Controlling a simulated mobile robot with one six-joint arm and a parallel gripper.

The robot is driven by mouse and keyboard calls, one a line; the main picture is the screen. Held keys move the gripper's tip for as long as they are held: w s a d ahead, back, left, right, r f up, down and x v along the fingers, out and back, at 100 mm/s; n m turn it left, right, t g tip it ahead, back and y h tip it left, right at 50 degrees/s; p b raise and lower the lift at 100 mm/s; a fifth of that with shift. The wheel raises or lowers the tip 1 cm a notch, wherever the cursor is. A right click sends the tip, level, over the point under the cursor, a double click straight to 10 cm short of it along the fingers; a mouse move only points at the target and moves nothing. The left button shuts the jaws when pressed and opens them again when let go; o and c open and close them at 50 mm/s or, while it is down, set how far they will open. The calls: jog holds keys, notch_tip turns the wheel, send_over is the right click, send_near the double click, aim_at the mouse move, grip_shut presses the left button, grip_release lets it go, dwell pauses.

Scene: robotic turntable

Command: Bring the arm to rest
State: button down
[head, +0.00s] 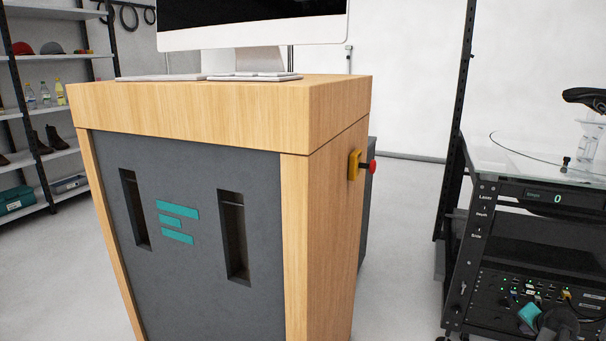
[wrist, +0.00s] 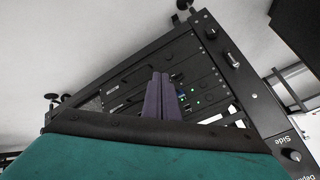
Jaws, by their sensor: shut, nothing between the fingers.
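My gripper (wrist: 161,98) shows in the wrist view as two dark purple fingers side by side, closed together with nothing between them. It points towards a black equipment rack (wrist: 125,84), which looks tilted in this view. I cannot tell the exact gap between the fingertips and the rack. The rack (head: 513,236) also stands at the right of the head view. A teal and dark shape in front of its lower panel appears to be part of my arm. My fingers are not clear in the head view.
A wood-and-grey cabinet (head: 328,220) with a monitor (head: 250,38) on top fills the middle of the head view. A red button (head: 372,167) sticks out from its side. Shelves (head: 62,153) stand at the left. Bare floor (head: 405,240) lies between cabinet and rack.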

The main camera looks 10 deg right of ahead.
jog(key=w+a+f+n+g+y+p, duration=0.1)
jog(key=w+a+f+n+y+p, duration=0.2)
jog(key=a, duration=0.8)
jog(key=w+a+f+n+y+p, duration=0.1)
jog(key=w+a+f+p, duration=0.3)
jog(key=a, duration=0.7)
jog(key=s+a+f+n+g+y+p, duration=0.15)
jog(key=a+p, duration=0.25)
jog(key=a, duration=0.6)
jog(key=a+n+g+y+p, duration=0.1)
jog(key=a+n+g+p, duration=0.1)
jog(key=a+p, duration=0.5)
jog(key=s+a+n+g+p, duration=0.2)
jog(key=s+a+p, duration=0.15)
jog(key=a, duration=0.55)
jog(key=s+a+n+g+p, duration=0.2)
jog(key=s+a, duration=0.3)
jog(key=a, duration=0.4)
jog(key=s+a+r+n+g+p, duration=0.1)
jog(key=s+a+r+n+p, duration=0.1)
jog(key=s, duration=0.5)
jog(key=s+a+r+n+g+h+p, duration=0.1)
jog(key=s+a+r+n+g+p, duration=0.1)
jog(key=s+a+p, duration=0.3)
jog(key=s+a, duration=0.2)
jog(key=s, duration=0.1)
jog(key=shift+r, duration=0.2)
jog(key=shift+d, duration=0.1)
